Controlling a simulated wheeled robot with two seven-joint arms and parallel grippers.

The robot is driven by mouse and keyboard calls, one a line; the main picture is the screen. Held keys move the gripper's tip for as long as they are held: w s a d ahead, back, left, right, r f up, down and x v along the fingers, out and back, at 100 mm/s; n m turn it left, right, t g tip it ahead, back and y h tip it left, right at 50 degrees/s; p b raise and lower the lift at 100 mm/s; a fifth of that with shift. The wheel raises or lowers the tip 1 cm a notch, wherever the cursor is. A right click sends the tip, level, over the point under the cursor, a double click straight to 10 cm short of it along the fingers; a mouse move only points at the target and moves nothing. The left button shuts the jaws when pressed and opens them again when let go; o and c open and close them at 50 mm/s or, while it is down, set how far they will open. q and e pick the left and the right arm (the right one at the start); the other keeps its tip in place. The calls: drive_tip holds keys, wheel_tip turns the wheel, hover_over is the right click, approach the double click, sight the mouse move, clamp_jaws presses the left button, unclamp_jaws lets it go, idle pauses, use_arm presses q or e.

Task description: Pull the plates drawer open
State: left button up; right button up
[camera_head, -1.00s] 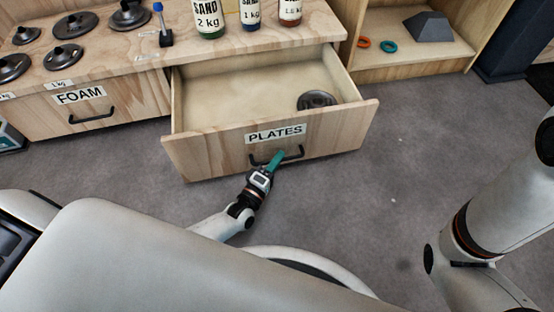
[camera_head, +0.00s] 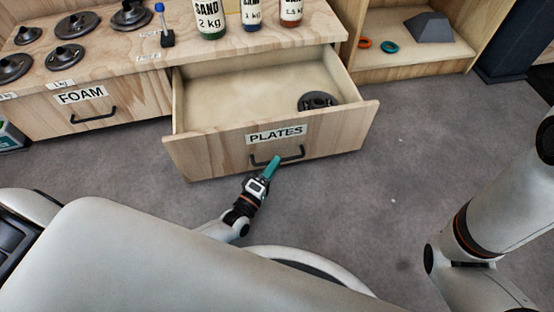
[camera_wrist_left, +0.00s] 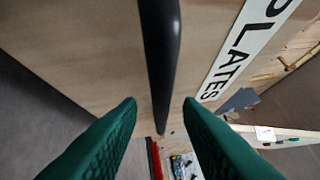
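The plates drawer (camera_head: 342,130) stands well open, pulled out from under the wooden counter, its front labelled PLATES. Its black bar handle (camera_head: 295,155) is on the front and also shows in the left wrist view (camera_wrist_left: 162,50). My left gripper (camera_head: 275,161), with green fingers, is just in front of the handle. In the left wrist view its two fingers (camera_wrist_left: 160,104) are spread, one on each side of the handle's line, with clear gaps and no contact. A dark round plate (camera_head: 317,101) lies inside the drawer. My right arm shows at the right edge; its gripper is out of view.
The FOAM drawer (camera_head: 50,112) is shut at the left. Weight plates (camera_head: 64,55) and sand bottles (camera_head: 208,14) stand on the counter (camera_head: 110,62). An open shelf (camera_head: 405,62) is at the right. The grey floor right of the drawer is clear.

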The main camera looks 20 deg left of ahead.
use_arm(q)
drive_tip(key=v, duration=0.9)
drive_tip(key=shift+s+p, duration=0.35)
drive_tip(key=shift+p, duration=0.1)
drive_tip(key=shift+a+f, duration=0.1)
